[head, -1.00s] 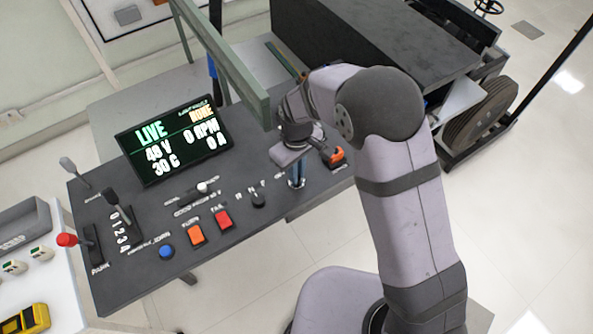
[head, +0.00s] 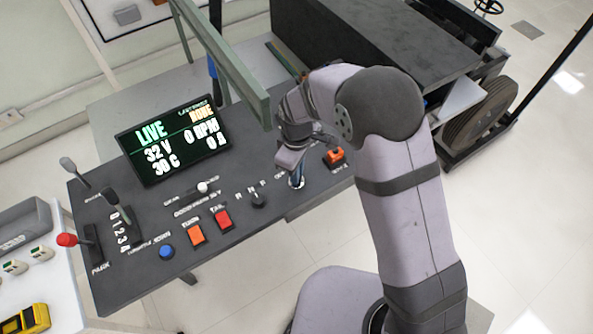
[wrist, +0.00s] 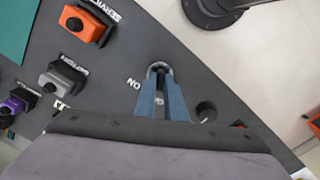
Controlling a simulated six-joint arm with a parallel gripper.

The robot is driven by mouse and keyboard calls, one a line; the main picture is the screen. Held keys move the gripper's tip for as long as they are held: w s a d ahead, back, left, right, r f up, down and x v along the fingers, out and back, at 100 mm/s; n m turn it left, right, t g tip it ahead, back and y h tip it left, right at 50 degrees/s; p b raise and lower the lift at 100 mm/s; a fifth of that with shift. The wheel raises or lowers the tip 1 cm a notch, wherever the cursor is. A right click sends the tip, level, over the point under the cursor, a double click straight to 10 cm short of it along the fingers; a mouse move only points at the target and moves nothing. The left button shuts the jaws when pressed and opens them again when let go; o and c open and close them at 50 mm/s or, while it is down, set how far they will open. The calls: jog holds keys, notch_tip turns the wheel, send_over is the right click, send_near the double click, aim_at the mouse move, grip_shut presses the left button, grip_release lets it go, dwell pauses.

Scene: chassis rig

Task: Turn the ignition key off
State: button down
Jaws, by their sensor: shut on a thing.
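The ignition key's round grey switch (wrist: 159,67) shows at the fingertips in the wrist view, with a white ON label (wrist: 133,84) to its left. The key itself is mostly hidden between the fingers. My gripper (wrist: 161,88) has its blue fingers shut on the key, down at the dark panel. In the head view my gripper (head: 297,182) is at the panel's right part, and the key is hidden there. The screen (head: 174,139) reads LIVE, 32 V, 30 C, 0 RPM and 0 A.
An orange service plug (wrist: 85,24), a grey connector (wrist: 62,77) and a purple connector (wrist: 14,105) stand left of the key in the wrist view. In the head view, red (head: 222,219), orange (head: 196,233) and blue (head: 166,252) buttons and several levers lie left of my gripper.

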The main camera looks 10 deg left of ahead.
jog(key=shift+r, duration=0.1)
jog(key=c, duration=1.8)
grip_release()
jog(key=shift+r, duration=0.1)
jog(key=shift+r+b, duration=0.9)
jog(key=shift+r, duration=2.65)
jog(key=m, duration=0.2)
jog(key=shift+w+a+f+m, duration=0.1)
jog(key=shift+w+a+m, duration=0.15)
jog(key=shift+m, duration=0.15)
jog(key=s+d+f+m+g, duration=0.1)
jog(key=s+d+f+m, duration=0.35)
jog(key=s, duration=0.25)
jog(key=s+d+r+m, duration=0.1)
jog(key=s+d+m, duration=0.1)
jog(key=s+d, duration=0.45)
jog(key=s+d+r+m, duration=0.1)
jog(key=s+d+m, duration=0.2)
jog(key=d, duration=0.7)
jog(key=w+d+r+m, duration=0.1)
jog(key=d+r+m, duration=0.1)
jog(key=d, duration=0.1)
jog(key=w+d+r+m+t, duration=0.1)
jog(key=d, duration=0.1)
jog(key=shift+w+d+r, duration=0.2)
jog(key=shift+w+r, duration=0.1)
jog(key=shift+r, duration=0.05)
